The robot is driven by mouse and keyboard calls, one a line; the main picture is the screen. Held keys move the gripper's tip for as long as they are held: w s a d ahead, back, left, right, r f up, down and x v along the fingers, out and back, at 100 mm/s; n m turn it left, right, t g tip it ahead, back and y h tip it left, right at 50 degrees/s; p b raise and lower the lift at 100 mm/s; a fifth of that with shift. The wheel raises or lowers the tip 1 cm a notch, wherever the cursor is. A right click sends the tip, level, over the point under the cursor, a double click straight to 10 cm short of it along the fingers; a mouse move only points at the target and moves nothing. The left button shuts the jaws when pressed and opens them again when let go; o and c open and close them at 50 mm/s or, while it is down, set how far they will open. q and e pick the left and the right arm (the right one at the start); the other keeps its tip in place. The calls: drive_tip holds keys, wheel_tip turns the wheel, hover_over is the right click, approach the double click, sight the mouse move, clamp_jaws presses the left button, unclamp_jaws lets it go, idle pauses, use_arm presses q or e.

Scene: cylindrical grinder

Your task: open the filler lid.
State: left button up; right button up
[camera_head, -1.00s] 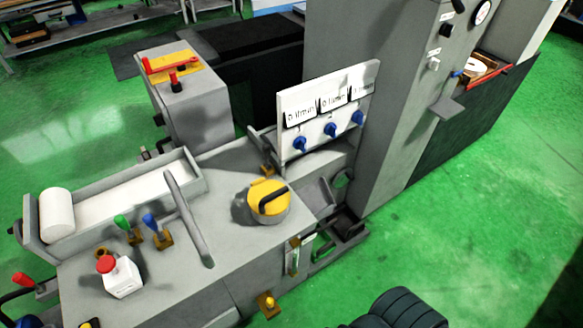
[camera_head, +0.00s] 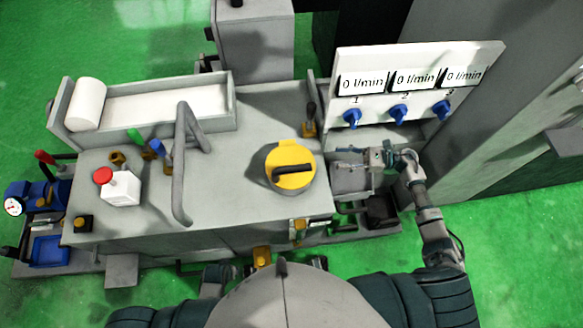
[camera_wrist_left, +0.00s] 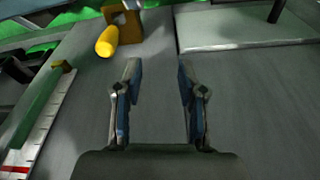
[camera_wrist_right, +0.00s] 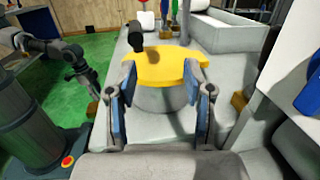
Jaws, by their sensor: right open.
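The filler lid (camera_head: 290,157) is a round yellow cap with a black bar handle (camera_head: 291,172), lying flat on its grey neck on the machine top. My right gripper (camera_head: 350,155) is to the right of the lid, apart from it and open. In the right wrist view the lid (camera_wrist_right: 165,70) appears ahead between the open fingers (camera_wrist_right: 160,88), with the dark handle (camera_wrist_right: 137,37) end-on at its far left. In the left wrist view my left gripper (camera_wrist_left: 159,78) is open and empty above a grey surface. My left gripper is not clear in the head view.
A white panel (camera_head: 410,60) with three blue knobs stands behind my right gripper. A bent grey bar (camera_head: 180,170) and a red-topped white button box (camera_head: 119,187) are left of the lid. A yellow-handled part (camera_wrist_left: 108,40) is beyond my left gripper.

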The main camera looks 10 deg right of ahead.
drive_tip(key=s+d+n+g, duration=0.2)
drive_tip(key=d+n+g, duration=0.1)
drive_tip(key=n, duration=0.1)
drive_tip(key=p, duration=0.2)
approach(295, 169)
drive_tip(key=a, duration=0.3)
drive_tip(key=shift+h, duration=0.3)
drive_tip(key=a, duration=0.1)
drive_tip(key=a+p, duration=0.1)
drive_tip(key=a, duration=0.2)
drive_tip(key=shift+w+a+f, duration=0.25)
drive_tip(key=shift+w+f, duration=0.1)
drive_tip(key=shift+a+f+p, duration=0.15)
drive_tip(key=shift+a+p, duration=0.15)
drive_tip(key=shift+a, duration=1.2)
drive_tip(key=shift+c, duration=1.3)
drive_tip(key=c, duration=0.4)
clamp_jaws()
use_arm(q)
drive_tip(key=s+f, duration=0.4)
drive_tip(key=f, duration=0.3)
drive_tip(key=shift+s+a+f, duration=0.15)
drive_tip(key=shift+s+f, duration=0.15)
use_arm(e)
drive_tip(key=shift+w+d, duration=0.1)
drive_tip(key=shift+d, duration=0.25)
